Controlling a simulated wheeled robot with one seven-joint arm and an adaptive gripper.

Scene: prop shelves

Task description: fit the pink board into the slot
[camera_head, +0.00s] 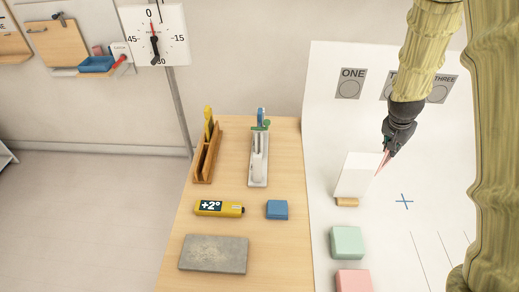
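My gripper (387,150) is at the right, pointing down and a little left, beside the upper right edge of an upright white panel (356,175). A thin pink strip (382,164) runs down from the fingertips along that edge; it looks like the pink board seen nearly edge-on, held in the fingers. The finger gap is too small to see clearly. The white panel stands on a small wooden foot (347,202) and may hide part of the board. I cannot make out a slot for the board; a wooden rack with a groove (201,170) stands far left on the table.
A green block (346,242) and a pink block (353,281) lie on the white surface, near a blue cross mark (404,201). The wooden table (265,253) holds a yellow device (219,209), a blue block (277,210), a grey slab (213,254) and a metal holder (258,172).

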